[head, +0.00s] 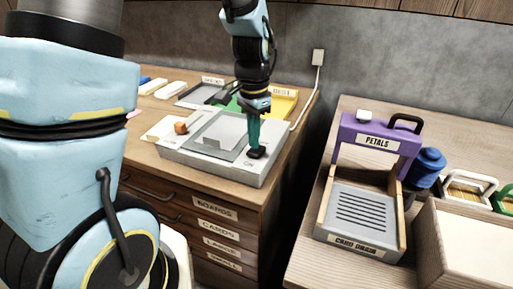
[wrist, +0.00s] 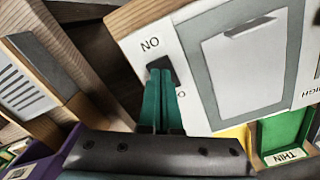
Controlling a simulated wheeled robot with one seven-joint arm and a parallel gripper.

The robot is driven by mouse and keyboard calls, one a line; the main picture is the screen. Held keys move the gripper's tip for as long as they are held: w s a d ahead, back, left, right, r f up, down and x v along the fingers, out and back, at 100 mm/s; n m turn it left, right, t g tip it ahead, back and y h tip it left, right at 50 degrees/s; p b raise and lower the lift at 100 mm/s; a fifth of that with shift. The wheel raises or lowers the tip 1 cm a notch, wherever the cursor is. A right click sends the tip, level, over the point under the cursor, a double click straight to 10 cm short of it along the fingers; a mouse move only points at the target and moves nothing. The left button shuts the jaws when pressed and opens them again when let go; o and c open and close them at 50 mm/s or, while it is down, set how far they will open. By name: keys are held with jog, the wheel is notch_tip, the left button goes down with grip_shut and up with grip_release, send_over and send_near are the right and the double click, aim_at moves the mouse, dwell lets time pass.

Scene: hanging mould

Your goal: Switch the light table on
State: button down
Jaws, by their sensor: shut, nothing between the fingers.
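The light table (head: 172,153) is a pale grey box with a grey panel, on the wooden cabinet; it also shows in the wrist view (wrist: 196,58). A lighter sheet (wrist: 240,55) lies on the panel. A small black switch (wrist: 165,67) sits near the table's edge, between an "ON" label and a mostly hidden second label. My gripper (head: 255,147) points down over the switch with green fingers together and empty. In the wrist view its fingertips (wrist: 160,75) overlap the switch and seem to touch it. Which way the switch is set cannot be told.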

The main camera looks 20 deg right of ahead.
aim_at(254, 152)
jog(key=shift+f+b, duration=0.6)
jog(key=shift+f, duration=0.4)
dwell(0.8)
jog(key=shift+r, duration=0.15)
notch_tip(254, 152, up, 7)
jog(key=p, duration=0.6)
dwell(0.5)
jog(key=a+r+n+t, duration=0.1)
jog(key=a+r+n, duration=0.2)
jog(key=a+n, duration=1)
jog(key=a, duration=1)
jog(key=shift+s+t, duration=0.3)
jog(key=shift+s, duration=0.1)
